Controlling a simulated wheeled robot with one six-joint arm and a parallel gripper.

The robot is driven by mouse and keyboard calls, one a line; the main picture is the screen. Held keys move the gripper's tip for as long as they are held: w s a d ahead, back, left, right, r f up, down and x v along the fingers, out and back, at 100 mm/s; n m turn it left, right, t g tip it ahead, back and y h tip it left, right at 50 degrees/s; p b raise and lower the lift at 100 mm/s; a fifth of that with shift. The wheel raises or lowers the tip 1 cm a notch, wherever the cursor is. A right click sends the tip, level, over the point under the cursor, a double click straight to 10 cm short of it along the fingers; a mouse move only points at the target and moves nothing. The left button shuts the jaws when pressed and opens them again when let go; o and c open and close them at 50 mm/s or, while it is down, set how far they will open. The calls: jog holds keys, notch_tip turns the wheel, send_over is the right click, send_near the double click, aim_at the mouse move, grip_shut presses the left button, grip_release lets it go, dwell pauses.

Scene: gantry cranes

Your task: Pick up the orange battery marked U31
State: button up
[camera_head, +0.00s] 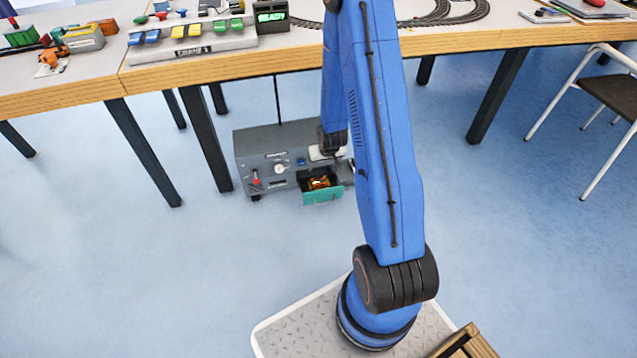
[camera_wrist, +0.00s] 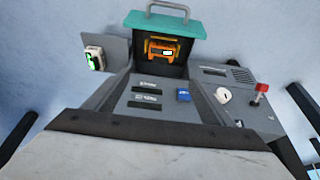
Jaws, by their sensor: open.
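An orange battery (camera_wrist: 162,49) sits in the dark opened drawer of a grey box. It has a pale label, and its marking is too small to read. The drawer has a teal front (camera_wrist: 165,25) with a grey handle. In the head view the battery (camera_head: 320,183) shows as a small orange patch behind the teal front (camera_head: 323,197). My gripper (camera_head: 327,152) is at the upper front of the box, above and behind the drawer in the picture. It is open and apart from the battery. Its fingertips are hard to make out.
The grey box (camera_head: 262,160) stands on the floor under a wooden-edged table (camera_head: 230,62). Table legs (camera_head: 207,135) stand beside it. In the wrist view a small device with a green display (camera_wrist: 94,58) is beside the drawer. The floor in front is clear.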

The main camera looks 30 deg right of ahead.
send_over(319, 180)
jog(key=s, duration=0.2)
jog(key=f, duration=1)
jog(key=shift+a+f, duration=0.2)
jog(key=shift+s+x, duration=0.15)
jog(key=shift+x, duration=1.2)
jog(key=shift+s+x, duration=0.15)
jog(key=shift+x, duration=1.2)
jog(key=shift+a+f, duration=0.15)
jog(key=shift+a, duration=0.05)
jog(key=shift+c, duration=0.4)
jog(key=c, duration=1.2)
